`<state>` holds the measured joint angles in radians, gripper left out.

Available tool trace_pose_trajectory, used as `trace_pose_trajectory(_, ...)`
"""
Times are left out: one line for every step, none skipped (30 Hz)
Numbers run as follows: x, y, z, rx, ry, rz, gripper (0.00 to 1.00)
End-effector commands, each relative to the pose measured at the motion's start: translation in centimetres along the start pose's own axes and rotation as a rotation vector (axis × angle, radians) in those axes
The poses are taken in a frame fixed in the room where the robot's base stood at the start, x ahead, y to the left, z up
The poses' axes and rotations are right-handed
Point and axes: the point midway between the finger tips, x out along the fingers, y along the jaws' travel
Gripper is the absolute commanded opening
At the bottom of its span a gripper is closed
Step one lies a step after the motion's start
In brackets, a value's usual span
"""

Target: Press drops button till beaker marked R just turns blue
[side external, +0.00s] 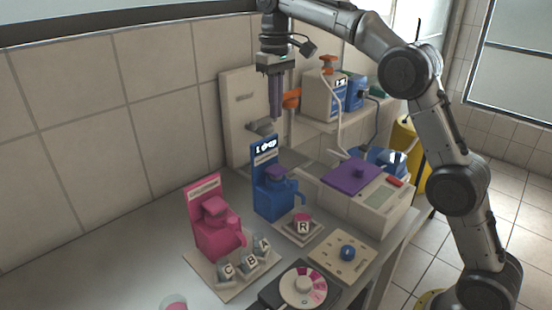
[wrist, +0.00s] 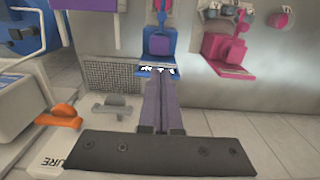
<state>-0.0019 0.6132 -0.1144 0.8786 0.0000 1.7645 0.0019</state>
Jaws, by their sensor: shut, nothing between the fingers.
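The beaker marked R (side external: 302,226) stands on a pale plate in front of the blue dispenser, and its contents look pink. The blue dispenser (side external: 268,195) has an upright panel with white lettering, too small to read surely, and a purple-blue block on top. It also shows in the wrist view (wrist: 160,32). I cannot tell for sure which part is the drops button. My gripper (side external: 276,115) points down, shut and empty, in the air above and behind the blue dispenser's panel. Its fingers are together in the wrist view (wrist: 160,82).
A pink dispenser (side external: 215,240) stands left, with beakers A, B and C before it. A pale device with a purple lid (side external: 345,177) is at right. A blue-knobbed plate (side external: 347,252) and a pink-sectored dial (side external: 303,285) lie in front. A tall beige panel stands behind.

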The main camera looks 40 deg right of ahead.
Motion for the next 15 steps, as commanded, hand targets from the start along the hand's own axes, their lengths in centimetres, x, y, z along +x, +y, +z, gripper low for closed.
trace_pose_trajectory(0.0, 0.0, 0.0, 0.000, 0.000, 0.000, 0.00)
trace_pose_trajectory(0.0, 0.0, 0.0, 0.000, 0.000, 0.000, 0.00)
trace_pose_trajectory(0.0, 0.0, 0.0, 0.000, 0.000, 0.000, 0.00)
trace_pose_trajectory(0.0, 0.0, 0.0, 0.000, 0.000, 0.000, 0.00)
trace_pose_trajectory(0.0, 0.0, 0.0, 0.000, 0.000, 0.000, 0.00)
trace_pose_trajectory(0.0, 0.0, 0.0, 0.000, 0.000, 0.000, 0.00)
trace_pose_trajectory(0.1, 0.0, 0.0, 0.000, 0.000, 0.000, 0.00)
trace_pose_trajectory(0.2, 0.0, 0.0, 0.000, 0.000, 0.000, 0.00)
trace_pose_trajectory(0.4, 0.0, 0.0, 0.000, -0.001, 0.000, 0.00)
trace_pose_trajectory(0.7, 0.0, 0.1, 0.000, -0.003, 0.000, 0.00)
trace_pose_trajectory(0.9, 0.0, 0.1, 0.000, -0.003, 0.000, 0.00)
trace_pose_trajectory(1.3, 0.0, 0.1, 0.000, -0.004, 0.000, 0.00)
trace_pose_trajectory(1.7, 0.0, 0.1, 0.000, -0.004, 0.000, 0.00)
trace_pose_trajectory(2.0, 0.0, 0.1, 0.000, -0.003, 0.000, 0.00)
trace_pose_trajectory(2.6, 0.0, 0.1, 0.000, -0.003, 0.000, 0.00)
